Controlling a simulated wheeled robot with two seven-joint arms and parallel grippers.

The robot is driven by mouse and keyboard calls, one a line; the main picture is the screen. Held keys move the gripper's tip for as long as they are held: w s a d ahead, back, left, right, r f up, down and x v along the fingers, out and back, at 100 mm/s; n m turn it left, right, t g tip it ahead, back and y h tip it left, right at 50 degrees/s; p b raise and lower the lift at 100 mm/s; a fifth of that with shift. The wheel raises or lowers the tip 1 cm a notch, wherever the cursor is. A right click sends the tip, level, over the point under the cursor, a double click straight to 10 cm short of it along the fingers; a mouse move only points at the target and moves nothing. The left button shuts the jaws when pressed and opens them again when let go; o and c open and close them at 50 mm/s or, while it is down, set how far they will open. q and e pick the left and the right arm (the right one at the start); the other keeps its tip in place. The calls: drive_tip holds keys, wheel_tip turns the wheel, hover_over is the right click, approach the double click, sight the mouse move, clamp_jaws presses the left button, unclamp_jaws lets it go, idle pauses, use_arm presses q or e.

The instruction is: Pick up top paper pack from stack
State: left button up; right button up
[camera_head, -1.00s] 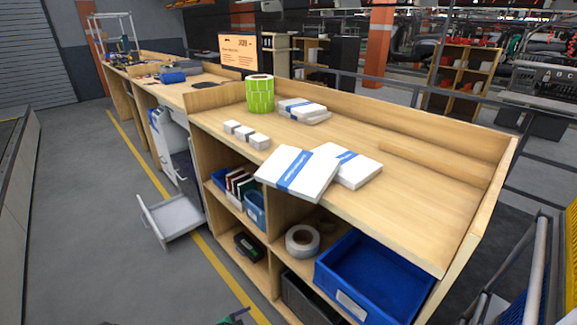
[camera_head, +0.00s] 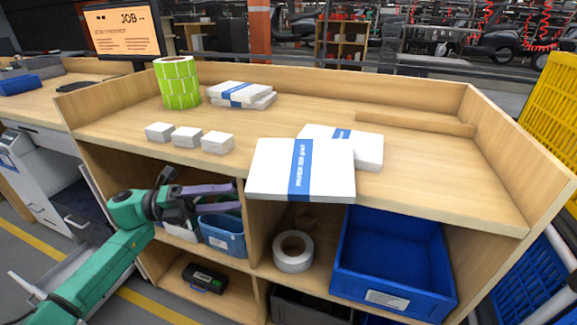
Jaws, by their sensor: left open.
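Two white paper packs with blue bands lie near the front edge of the wooden bench top (camera_head: 430,185). The front pack (camera_head: 270,170) overlaps the pack behind it (camera_head: 368,150) and juts over the bench's front edge. A smaller stack of white packs (camera_head: 240,95) with blue bands lies farther back, beside the green label roll. My left gripper (camera_head: 238,196) is open and empty, in front of the shelves, left of the front pack and a little below the bench top. My right gripper is not in view.
A green label roll (camera_head: 177,84) and three small white boxes (camera_head: 188,137) stand on the left of the bench top. Below are a blue crate (camera_head: 390,255), a tape roll (camera_head: 293,251) and a blue bin (camera_head: 224,235). The bench's right side is clear.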

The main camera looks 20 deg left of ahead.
sight(282, 185)
use_arm(q)
drive_tip(key=x, duration=0.3)
drive_tip(key=p+x, duration=0.1)
drive_tip(key=x, duration=0.3)
drive_tip(key=shift+s+r, duration=0.1)
drive_tip(key=shift+r, duration=0.15)
drive_tip(key=x, duration=0.1)
drive_tip(key=p+x, duration=0.1)
drive_tip(key=x, duration=0.1)
drive_tip(key=p+x, duration=0.1)
drive_tip(key=x, duration=0.1)
drive_tip(key=shift+r, duration=0.3)
drive_tip(key=shift+d, duration=0.4)
drive_tip(key=shift+f, duration=0.15)
drive_tip(key=shift+a, duration=0.1)
clamp_jaws()
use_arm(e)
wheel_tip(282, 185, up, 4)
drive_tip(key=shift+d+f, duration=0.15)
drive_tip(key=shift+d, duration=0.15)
